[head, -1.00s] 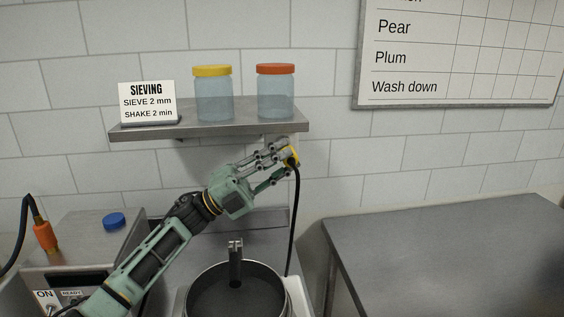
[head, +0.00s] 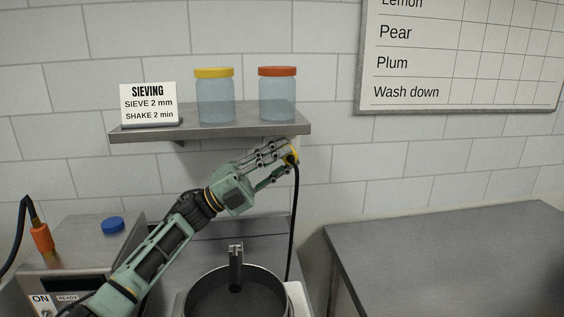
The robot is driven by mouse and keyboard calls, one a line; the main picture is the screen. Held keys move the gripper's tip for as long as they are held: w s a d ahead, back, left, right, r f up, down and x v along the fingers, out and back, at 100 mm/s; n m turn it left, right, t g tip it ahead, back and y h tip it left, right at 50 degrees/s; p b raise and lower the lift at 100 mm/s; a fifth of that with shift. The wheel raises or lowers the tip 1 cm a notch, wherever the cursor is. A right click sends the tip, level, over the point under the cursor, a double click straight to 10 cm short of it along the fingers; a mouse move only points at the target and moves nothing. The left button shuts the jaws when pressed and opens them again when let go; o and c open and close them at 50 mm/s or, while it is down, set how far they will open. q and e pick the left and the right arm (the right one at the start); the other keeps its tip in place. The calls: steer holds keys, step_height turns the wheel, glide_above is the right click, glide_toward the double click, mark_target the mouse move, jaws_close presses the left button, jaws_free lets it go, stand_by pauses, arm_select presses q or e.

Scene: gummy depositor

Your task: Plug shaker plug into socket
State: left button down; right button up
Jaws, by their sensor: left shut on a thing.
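My left gripper (head: 276,166) is shut on the yellow shaker plug (head: 291,154), close to the tiled wall just below the shelf. A black cord (head: 294,220) hangs from the plug down behind the sieve shaker (head: 237,290), a round dark pan with an upright post at the bottom centre. The socket cannot be made out; the plug and my fingers cover that patch of wall. I cannot tell whether the plug is seated in it. My right gripper is not in view.
A metal shelf (head: 225,127) just above my left gripper bears a sieving sign (head: 149,104), a yellow-lidded jar (head: 215,96) and a red-lidded jar (head: 277,95). An orange connector (head: 42,238) and a blue cap (head: 113,225) are at left. The metal table (head: 440,245) at right is clear.

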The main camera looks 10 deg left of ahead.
arm_select(q)
steer(key=c, duration=1.4)
jaws_free()
steer(key=shift+a+f, duration=0.1)
steer(key=v, duration=0.7)
steer(key=shift+a+f, duration=0.1)
